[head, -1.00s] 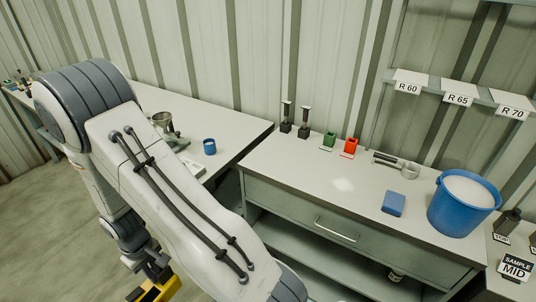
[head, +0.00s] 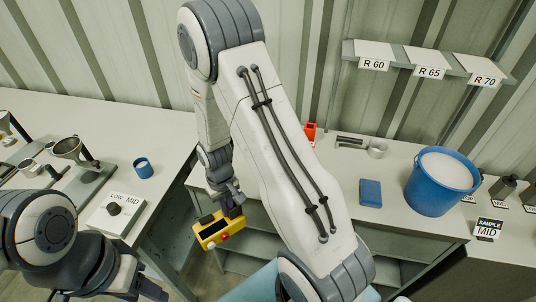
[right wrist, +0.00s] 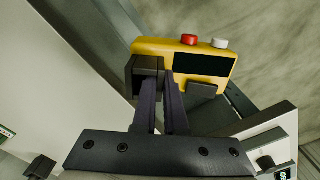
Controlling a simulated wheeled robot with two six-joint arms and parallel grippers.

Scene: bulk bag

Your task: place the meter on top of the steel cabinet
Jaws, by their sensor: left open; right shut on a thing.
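The meter (head: 221,230) is a yellow box with a black screen and red and white buttons. My right gripper (head: 226,203) is shut on it and holds it in the air in front of the gap between the left table and the steel cabinet. In the right wrist view the meter (right wrist: 205,64) sits at the tips of my right gripper (right wrist: 163,82). The steel cabinet (head: 345,172) is grey with a pale top; my right arm hides much of it. My left gripper (head: 140,289) is open and empty at the lower left, partly cut off.
On the cabinet top stand a blue bucket (head: 440,182) of white material, a blue block (head: 370,192), a metal scoop (head: 376,149) and a red holder (head: 310,131). The left table (head: 150,122) carries a blue cup (head: 142,168) and a dial box (head: 116,214). A labelled shelf (head: 430,57) hangs above.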

